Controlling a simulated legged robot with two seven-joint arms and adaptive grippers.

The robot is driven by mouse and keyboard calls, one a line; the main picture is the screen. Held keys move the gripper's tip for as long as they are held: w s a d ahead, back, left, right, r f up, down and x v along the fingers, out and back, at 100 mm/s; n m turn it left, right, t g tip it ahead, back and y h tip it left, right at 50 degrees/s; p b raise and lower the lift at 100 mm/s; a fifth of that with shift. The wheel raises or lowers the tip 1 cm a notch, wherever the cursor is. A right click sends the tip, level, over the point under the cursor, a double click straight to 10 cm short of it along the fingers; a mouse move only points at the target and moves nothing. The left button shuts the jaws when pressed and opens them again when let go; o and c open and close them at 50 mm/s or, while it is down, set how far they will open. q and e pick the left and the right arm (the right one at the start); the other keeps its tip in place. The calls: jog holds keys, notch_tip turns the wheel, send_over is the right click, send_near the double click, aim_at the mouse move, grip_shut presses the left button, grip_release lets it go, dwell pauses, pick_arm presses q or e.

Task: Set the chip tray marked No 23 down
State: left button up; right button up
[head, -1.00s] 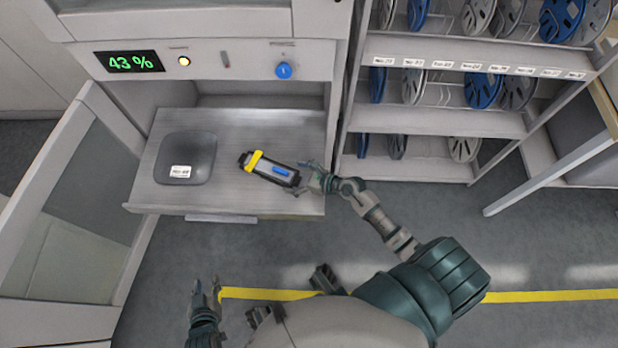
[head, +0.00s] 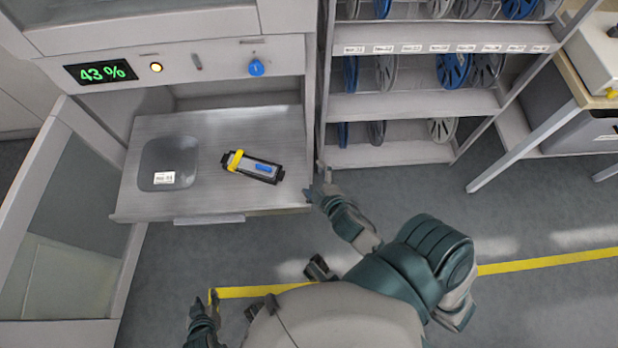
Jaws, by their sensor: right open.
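A dark grey rounded tray (head: 168,156) lies at the left of the pulled-out metal shelf (head: 215,200). It bears a white label (head: 164,178) whose number is too blurred to read surely. A dark and grey device (head: 258,169) with a yellow band and a blue patch lies flat to its right on the same shelf. My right gripper (head: 318,178) is open and empty, just off the shelf's right edge and apart from the device. My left gripper (head: 204,306) is low in the view, in front of the shelf, with its fingers apart and nothing between them.
A cabinet with a 43 % display (head: 100,72) and a blue knob (head: 256,67) stands above the shelf. An open door panel (head: 70,200) bounds the left. A reel rack (head: 400,105) stands to the right, then a table (head: 555,105).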

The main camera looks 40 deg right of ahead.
jog(key=s+a+f+m+g+y, duration=0.4)
jog(key=s+a+f+m+g, duration=0.1)
jog(key=s+a, duration=0.3)
jog(key=shift+s+a+m+g, duration=0.35)
jog(key=shift+s+m+g, duration=0.05)
jog(key=shift+s, duration=0.05)
jog(key=shift+f, duration=0.1)
